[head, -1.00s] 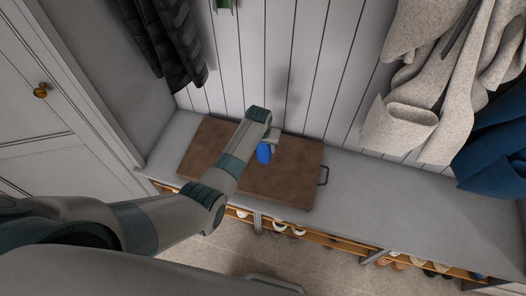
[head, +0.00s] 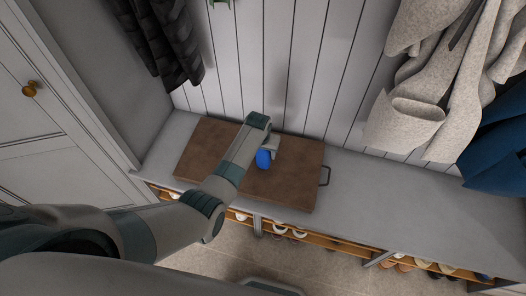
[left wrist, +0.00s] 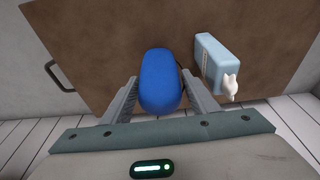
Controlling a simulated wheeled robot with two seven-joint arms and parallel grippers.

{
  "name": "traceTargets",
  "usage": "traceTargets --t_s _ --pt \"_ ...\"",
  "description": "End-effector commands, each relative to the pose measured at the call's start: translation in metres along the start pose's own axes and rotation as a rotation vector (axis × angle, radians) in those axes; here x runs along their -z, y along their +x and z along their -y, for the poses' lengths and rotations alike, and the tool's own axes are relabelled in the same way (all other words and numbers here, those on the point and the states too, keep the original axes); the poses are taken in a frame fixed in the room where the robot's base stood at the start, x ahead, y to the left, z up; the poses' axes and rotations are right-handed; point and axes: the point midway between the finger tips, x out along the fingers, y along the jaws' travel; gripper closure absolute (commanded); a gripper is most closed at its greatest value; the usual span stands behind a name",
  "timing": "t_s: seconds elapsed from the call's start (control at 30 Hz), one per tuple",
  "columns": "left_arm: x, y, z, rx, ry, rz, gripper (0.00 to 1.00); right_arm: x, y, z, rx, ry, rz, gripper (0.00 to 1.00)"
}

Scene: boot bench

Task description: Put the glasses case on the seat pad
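The glasses case, a smooth blue oblong (head: 263,159), is at the tip of my left gripper (head: 268,147) above the brown pad. In the left wrist view the case (left wrist: 160,80) sits between the two fingers, which press against both its sides. The seat pad appears to be the flat brown slab (head: 290,188) with a grey handle at its right end, lying on the grey bench; it fills much of the left wrist view (left wrist: 100,50). I cannot tell whether the case touches it. My right gripper is not in view.
A light-blue bottle with a white nozzle (left wrist: 215,65) lies on the brown slab beside the case. The grey bench top (head: 400,200) is clear to the right. Shoes stand on the rack below. Coats (head: 420,90) hang at the right, a dark garment (head: 155,45) at the left.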

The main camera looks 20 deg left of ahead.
Motion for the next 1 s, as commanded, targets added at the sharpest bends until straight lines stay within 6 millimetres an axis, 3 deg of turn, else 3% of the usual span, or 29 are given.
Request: traceTargets --t_s 0.57,0.77,1.0 --pt "0.002 -0.009 0.000 0.000 0.000 -0.001 0.33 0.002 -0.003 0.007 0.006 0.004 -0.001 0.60" --pt "0.002 -0.029 0.000 0.000 0.000 -0.002 0.33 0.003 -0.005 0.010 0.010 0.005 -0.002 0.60" --pt "0.002 -0.066 0.000 0.000 0.000 -0.004 0.33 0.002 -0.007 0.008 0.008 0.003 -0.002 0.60"
